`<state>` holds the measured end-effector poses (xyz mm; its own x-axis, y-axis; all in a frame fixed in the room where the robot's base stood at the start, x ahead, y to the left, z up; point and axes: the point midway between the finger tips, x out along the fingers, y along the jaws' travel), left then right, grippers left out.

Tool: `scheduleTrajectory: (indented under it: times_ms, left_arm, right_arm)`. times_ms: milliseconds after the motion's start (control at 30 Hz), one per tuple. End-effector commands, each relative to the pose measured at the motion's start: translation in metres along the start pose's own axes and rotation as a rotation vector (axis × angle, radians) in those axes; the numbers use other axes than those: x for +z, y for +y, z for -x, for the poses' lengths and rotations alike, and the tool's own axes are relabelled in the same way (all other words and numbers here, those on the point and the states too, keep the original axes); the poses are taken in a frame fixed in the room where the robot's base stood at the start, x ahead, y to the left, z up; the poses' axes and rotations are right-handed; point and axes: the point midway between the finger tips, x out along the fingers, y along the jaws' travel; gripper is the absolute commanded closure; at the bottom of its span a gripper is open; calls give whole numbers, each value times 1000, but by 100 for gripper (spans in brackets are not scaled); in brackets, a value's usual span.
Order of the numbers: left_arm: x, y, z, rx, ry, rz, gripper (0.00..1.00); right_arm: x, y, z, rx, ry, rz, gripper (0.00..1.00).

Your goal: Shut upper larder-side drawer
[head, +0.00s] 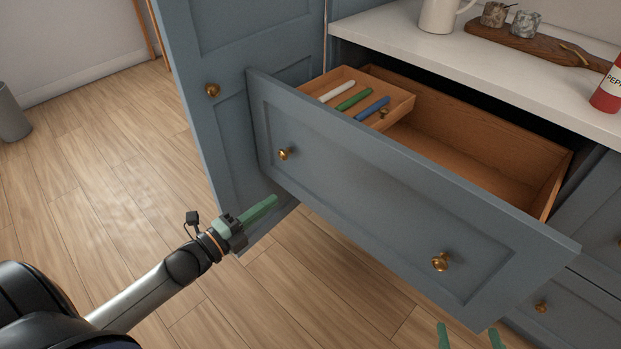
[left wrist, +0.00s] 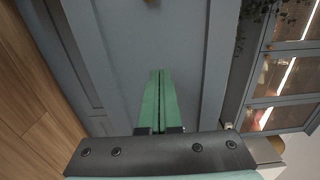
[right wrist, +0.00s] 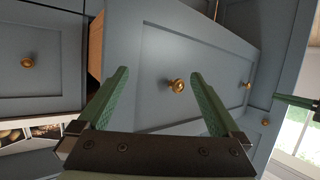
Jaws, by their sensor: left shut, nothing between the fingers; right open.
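The upper drawer is pulled well open; its blue-grey front (head: 370,205) carries two brass knobs, a left one (head: 283,154) and a right one (head: 440,261). My left gripper (head: 275,200) is shut and empty, in front of the drawer front's lower left part; whether it touches is unclear. In the left wrist view its closed fingers (left wrist: 158,75) point at a blue-grey panel. My right gripper (head: 468,330) is open at the bottom edge of the head view. In the right wrist view a brass knob (right wrist: 177,86) shows between its open fingers (right wrist: 158,73), apart from them.
Inside the drawer is a wooden tray (head: 404,108) with white, green and blue items. A tall larder door (head: 195,50) stands left of the drawer. The worktop (head: 440,50) holds a jug (head: 437,16), a board (head: 540,43) and a red bottle (head: 608,92).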

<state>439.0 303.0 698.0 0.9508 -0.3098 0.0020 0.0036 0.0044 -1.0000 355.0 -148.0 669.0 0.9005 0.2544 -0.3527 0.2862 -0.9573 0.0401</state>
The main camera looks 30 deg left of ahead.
Motion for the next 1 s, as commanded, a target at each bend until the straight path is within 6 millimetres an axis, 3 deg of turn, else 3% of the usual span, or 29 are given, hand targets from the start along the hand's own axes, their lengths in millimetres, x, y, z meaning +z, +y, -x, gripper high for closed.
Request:
scheduleTrajectory:
  times_ms: [267, 600, 800, 1000]
  left_arm:
    - [0, 0, -44, -4, 0, 2, 100]
    - [0, 1, -100, -2, -1, 4, 100]
    - [0, 2, -122, 1, -1, 5, 100]
    - [0, 1, -132, 2, -1, 6, 100]
  right_arm:
    - [-48, 5, 0, 12, 187, 48, 0]
    - [-107, 8, 14, 21, 428, 120, 0]
    - [-136, 6, 27, 22, 550, 157, 0]
    - [-148, 5, 34, 22, 603, 172, 0]
